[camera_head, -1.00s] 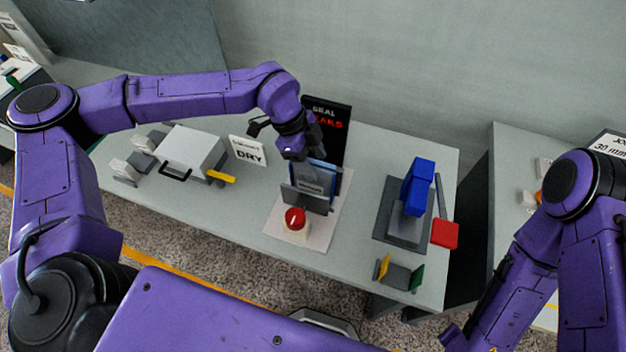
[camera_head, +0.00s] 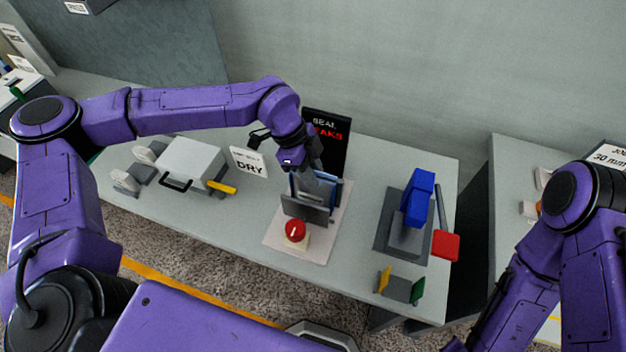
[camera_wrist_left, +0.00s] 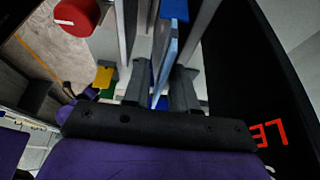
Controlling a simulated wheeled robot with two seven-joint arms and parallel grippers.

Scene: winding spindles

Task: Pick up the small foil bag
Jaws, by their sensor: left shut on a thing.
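My left gripper (camera_head: 308,180) reaches down into the upright blue and grey holder (camera_head: 306,209) on the pale base plate. In the left wrist view, its two grey fingers (camera_wrist_left: 161,88) are on either side of a thin blue-grey sheet (camera_wrist_left: 166,58), seen edge-on, which appears to be the small foil bag. The gripper is shut on it. The bag still stands among the holder's upright plates. In the head view the fingers and plates mostly hide the bag. My right arm shows at the lower right, but its gripper is out of view.
A red button (camera_head: 295,231) stands in front of the holder, and a black sign (camera_head: 329,140) stands close behind. A DRY card (camera_head: 249,161) and a white box (camera_head: 191,160) are to the left. A blue and grey device (camera_head: 416,200) with a red block (camera_head: 445,244) is to the right.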

